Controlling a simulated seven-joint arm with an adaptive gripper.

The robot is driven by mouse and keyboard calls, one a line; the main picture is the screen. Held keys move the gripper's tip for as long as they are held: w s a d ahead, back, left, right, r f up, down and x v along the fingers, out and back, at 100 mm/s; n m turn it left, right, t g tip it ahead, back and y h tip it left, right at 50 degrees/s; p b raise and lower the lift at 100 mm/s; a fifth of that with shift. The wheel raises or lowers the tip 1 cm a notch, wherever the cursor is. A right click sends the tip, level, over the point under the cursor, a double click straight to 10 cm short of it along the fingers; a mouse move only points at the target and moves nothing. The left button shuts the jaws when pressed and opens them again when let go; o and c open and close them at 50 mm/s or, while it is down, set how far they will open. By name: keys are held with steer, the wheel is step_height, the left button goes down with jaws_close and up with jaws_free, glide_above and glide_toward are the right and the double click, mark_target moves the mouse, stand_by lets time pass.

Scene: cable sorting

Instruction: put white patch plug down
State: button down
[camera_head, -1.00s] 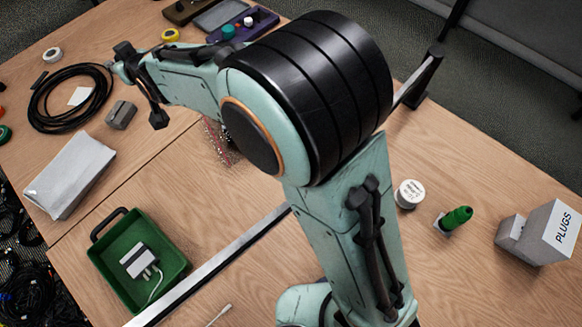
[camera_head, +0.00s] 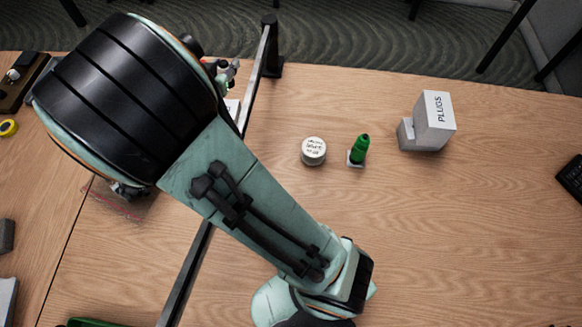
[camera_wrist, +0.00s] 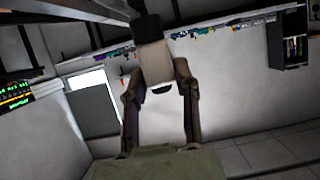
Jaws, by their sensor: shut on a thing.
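In the wrist view my gripper (camera_wrist: 157,75) is shut on a pale, blocky piece (camera_wrist: 154,60) with a darker end, which I take to be the white patch plug. It is held up with a wall and ceiling behind it, and no surface shows under it. In the head view my arm's large black joint covers most of the upper left. Small parts showing beyond that joint cannot be made out clearly, so the plug is not identifiable there. A grey block marked PLUGS (camera_head: 432,118) stands on the table at the right.
A green plug-like piece (camera_head: 360,149) stands upright on a small pale base. A white round tin (camera_head: 313,150) sits left of it. A metal rail (camera_head: 189,268) crosses the table (camera_head: 460,235) under my arm. A dark keyboard-like item (camera_head: 572,183) is at the right edge.

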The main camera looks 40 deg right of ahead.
steer(key=s+d+r+m+g+h, duration=0.35)
steer(key=s+d+m+g, duration=0.65)
steer(key=s+d, duration=0.5)
steer(key=s+r+m+g+y, duration=0.2)
steer(key=s+m+g, duration=0.3)
steer(key=s, duration=0.6)
steer(key=s+r+m+g+y, duration=0.25)
steer(key=s+m+g, duration=0.3)
steer(key=s, duration=0.55)
steer(key=shift+n, duration=0.25)
steer(key=f, duration=2.8)
steer(key=shift+w+d+f, duration=0.25)
steer(key=shift+f, duration=0.15)
steer(key=shift+f, duration=0.15)
steer(key=c, duration=0.8)
jaws_free()
